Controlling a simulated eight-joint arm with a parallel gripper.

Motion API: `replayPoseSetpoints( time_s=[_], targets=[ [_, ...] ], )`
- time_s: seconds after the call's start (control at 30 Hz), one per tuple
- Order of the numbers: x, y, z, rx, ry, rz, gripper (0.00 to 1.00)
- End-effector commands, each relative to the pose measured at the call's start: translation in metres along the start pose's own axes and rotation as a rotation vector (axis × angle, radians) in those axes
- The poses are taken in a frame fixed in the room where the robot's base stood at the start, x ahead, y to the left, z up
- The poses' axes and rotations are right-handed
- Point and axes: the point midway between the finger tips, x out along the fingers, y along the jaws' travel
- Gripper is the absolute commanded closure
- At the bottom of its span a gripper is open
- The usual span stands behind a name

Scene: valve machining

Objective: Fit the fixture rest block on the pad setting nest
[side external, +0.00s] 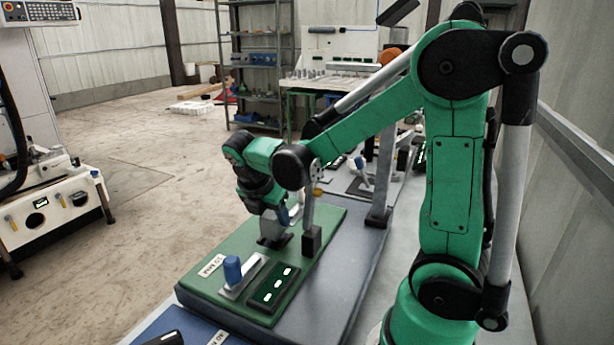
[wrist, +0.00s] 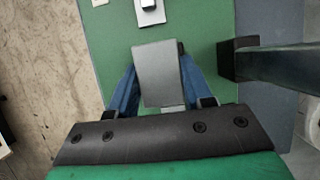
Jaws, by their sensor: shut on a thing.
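My gripper (wrist: 160,88) is shut on a grey block (wrist: 157,66), with one blue finger on each side of it. In the side external view my gripper (side external: 284,212) points down over the green board (side external: 216,290), and the grey block (side external: 271,226) shows below it. A dark piece (side external: 274,242), which looks like the nest, lies on the board directly under the block. In the wrist view the block hides most of what lies below it. I cannot tell whether block and nest touch or whether the block is seated.
A black-footed post (side external: 312,240) stands close right of the block. Nearer the camera, a blue knob (side external: 232,269) on a metal plate and a black panel with white marks (side external: 273,284) sit on the board. Bare green board lies left of the block.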

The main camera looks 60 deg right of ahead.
Motion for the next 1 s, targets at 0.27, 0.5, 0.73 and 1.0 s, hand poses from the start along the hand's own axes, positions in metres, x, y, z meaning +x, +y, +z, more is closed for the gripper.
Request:
replayPoseSetpoints(
  time_s=[0.27,0.5,0.73,1.0],
  targets=[
    [0.006,0.0,-0.003,0.0,0.0,0.0,1.0],
    [0.012,0.0,-0.005,0.0,0.0,0.0,1.0],
    [0.015,0.0,-0.007,0.0,0.0,0.0,0.41],
    [0.015,0.0,-0.007,0.0,0.0,0.0,0.19]
  ],
)
